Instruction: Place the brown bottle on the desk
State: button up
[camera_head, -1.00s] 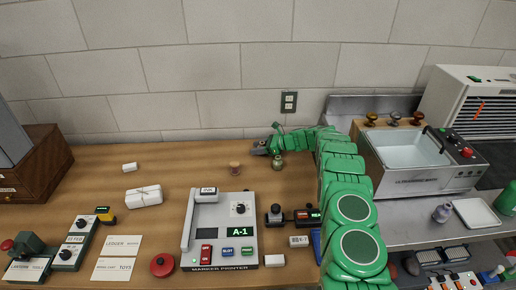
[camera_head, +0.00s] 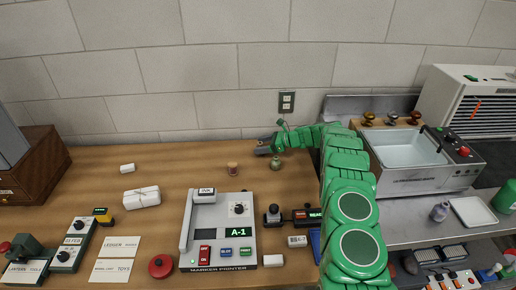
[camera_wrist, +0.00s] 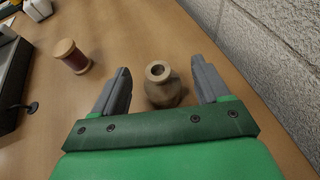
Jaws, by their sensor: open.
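A small brownish bottle (camera_head: 276,163) stands upright on the wooden desk (camera_head: 180,165), near its back right part by the wall. In the wrist view the bottle (camera_wrist: 162,92) has a round open mouth and a wide body. My gripper (camera_head: 264,149) reaches in from the right, low over the desk. In the wrist view its two grey fingers (camera_wrist: 160,68) are spread on either side of the bottle, with a gap on each side. The bottle's lower part is partly hidden behind the gripper in that view.
A reddish spool (camera_head: 232,169) stands left of the bottle, also in the wrist view (camera_wrist: 71,57). A marker printer (camera_head: 222,245) is in front; a tied white packet (camera_head: 141,197) lies left. The wall (camera_head: 200,110) is close behind. An ultrasonic bath (camera_head: 405,155) stands right.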

jog(key=shift+a+r, duration=0.1)
jog(key=shift+r, duration=3.1)
jog(key=s+a+r+n+g+h, duration=0.2)
jog(key=s+r+n, duration=0.3)
jog(key=s+r, duration=0.7)
jog(key=s+a+r+n+g+h, duration=0.25)
jog(key=s+r+n, duration=0.4)
jog(key=s, duration=0.95)
jog(key=s+d+r+n+h, duration=0.1)
jog(key=s+d+n+h, duration=0.1)
jog(key=s, duration=1.2)
jog(key=s+d+r+n+h, duration=0.1)
jog(key=s+d+n+h, duration=0.2)
jog(key=s, duration=1)
jog(key=s+d+r+n+h, duration=0.1)
jog(key=s+d+n+h, duration=0.2)
jog(key=s, duration=1.1)
jog(key=d+n+g, duration=0.1)
jog(key=d, duration=0.2)
jog(key=shift+s+d+r+n, duration=0.25)
jog(key=shift+s+d+n, duration=0.1)
